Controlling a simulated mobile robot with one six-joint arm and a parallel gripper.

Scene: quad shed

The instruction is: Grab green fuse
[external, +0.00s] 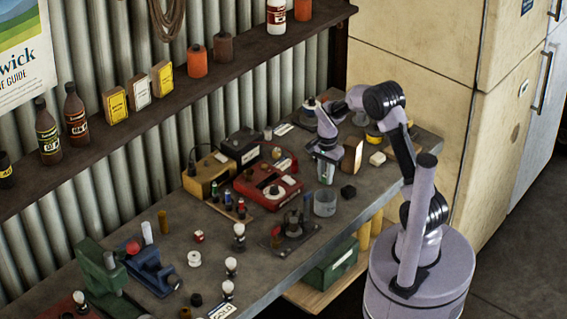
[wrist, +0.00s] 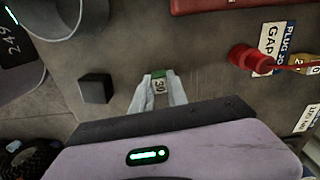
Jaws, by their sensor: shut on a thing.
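The green fuse (wrist: 158,74) sits between my fingertips in the wrist view. Its green top edge and a pale face marked 30 show, and the fingers cover its sides. My gripper (wrist: 158,88) is shut on it, with one pale finger on each side. In the external view my gripper (external: 326,172) points down over the bench's right part, behind the clear cup. The fuse is too small to make out clearly there. I cannot tell whether it touches the bench.
A black block (wrist: 95,88) and a grey cup (wrist: 50,14) are left of the fingers in the wrist view. A red knob (wrist: 243,57) lies to the right. The bench (external: 200,268) holds a red box (external: 262,197), a vise and several small parts.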

